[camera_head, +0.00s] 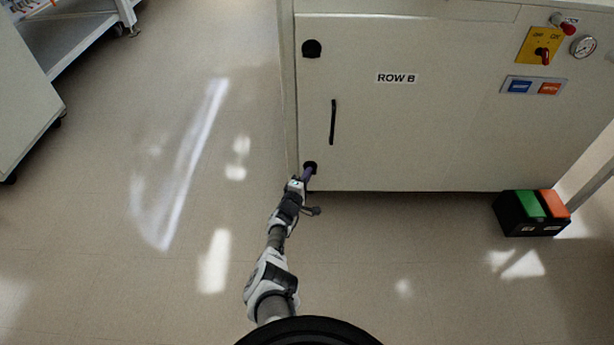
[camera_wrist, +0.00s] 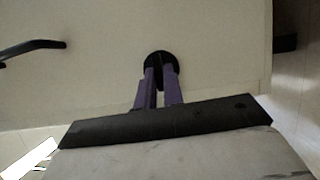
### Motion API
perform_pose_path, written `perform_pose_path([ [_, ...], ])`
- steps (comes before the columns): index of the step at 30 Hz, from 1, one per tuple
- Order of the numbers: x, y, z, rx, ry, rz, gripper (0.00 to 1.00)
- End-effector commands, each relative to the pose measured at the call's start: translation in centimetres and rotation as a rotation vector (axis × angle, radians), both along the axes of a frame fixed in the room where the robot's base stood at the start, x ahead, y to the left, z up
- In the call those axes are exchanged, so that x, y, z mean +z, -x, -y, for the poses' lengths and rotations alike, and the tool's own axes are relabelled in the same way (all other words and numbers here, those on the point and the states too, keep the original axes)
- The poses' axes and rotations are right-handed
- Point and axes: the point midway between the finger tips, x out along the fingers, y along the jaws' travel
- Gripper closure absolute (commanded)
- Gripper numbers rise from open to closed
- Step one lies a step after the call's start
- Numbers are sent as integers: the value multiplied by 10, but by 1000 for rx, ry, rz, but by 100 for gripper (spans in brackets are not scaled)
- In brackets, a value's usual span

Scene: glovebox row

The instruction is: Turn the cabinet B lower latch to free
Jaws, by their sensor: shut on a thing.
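The cabinet marked ROW B (camera_head: 430,125) is cream, with its door shut. Its lower latch (camera_head: 310,166) is a black round knob at the door's lower left corner. It also shows in the wrist view (camera_wrist: 160,60) as a black disc, partly hidden by my fingers. My gripper (camera_head: 309,177) is at this latch, and its two purple fingers (camera_wrist: 161,84) are shut on the latch's raised middle part. The grip itself is largely hidden, so I cannot tell which way the latch is turned. The upper latch (camera_head: 312,48) is a similar black knob.
A black door handle (camera_head: 332,122) stands out between the latches and shows at the left of the wrist view (camera_wrist: 32,47). A box with green and orange pedals (camera_head: 533,212) is on the floor to the right. The floor (camera_head: 180,150) to the left is clear.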

Motion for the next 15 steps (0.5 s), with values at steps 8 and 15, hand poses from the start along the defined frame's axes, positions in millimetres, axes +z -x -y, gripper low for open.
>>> perform_pose_path([
  [8, 1, -1, 1, -1, 2, 1, 75],
  [15, 1, 0, 0, 0, 0, 1, 69],
])
